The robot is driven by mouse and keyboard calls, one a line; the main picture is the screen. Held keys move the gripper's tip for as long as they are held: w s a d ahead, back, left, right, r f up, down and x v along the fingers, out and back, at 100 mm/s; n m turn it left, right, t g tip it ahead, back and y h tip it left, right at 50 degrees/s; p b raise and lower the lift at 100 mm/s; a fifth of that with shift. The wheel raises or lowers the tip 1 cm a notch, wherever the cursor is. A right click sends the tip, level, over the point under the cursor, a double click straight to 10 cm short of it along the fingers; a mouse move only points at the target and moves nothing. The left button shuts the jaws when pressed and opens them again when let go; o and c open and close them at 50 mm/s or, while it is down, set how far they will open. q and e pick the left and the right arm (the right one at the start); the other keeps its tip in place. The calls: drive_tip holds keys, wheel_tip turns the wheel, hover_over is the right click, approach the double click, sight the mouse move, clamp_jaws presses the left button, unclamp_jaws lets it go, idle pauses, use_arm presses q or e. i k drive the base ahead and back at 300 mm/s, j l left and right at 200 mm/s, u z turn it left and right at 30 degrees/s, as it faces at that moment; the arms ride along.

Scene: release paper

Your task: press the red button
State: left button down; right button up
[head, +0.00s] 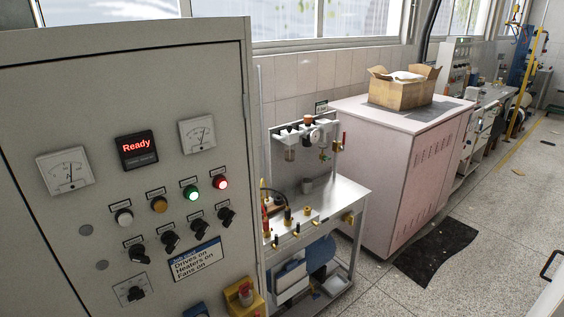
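A grey control cabinet (60,110) fills the left of the head view. On its sloping row of round lamps or buttons, the rightmost one is red and lit (221,182). Left of it are a green one (191,192), an amber one (159,204) and a white one (124,217). A second red button, a mushroom-shaped knob (244,290), sits on a yellow box (246,304) at the cabinet's lower right, partly cut by the bottom edge. A display (137,149) reads "Ready". Neither of my grippers is in view.
Black rotary switches (170,241) lie below the lamps, with two dial gauges (64,171) above. A metal bench (328,202) with valves stands right of the cabinet. Beyond is a pale cabinet (400,180) carrying an open cardboard box (402,92).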

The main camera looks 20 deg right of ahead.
sight(221, 183)
drive_tip(key=i+l, duration=0.1)
drive_tip(key=l, duration=0.45)
drive_tip(key=i+l, duration=0.1)
drive_tip(key=l, duration=0.45)
drive_tip(key=i+l, duration=0.1)
drive_tip(key=l, duration=0.45)
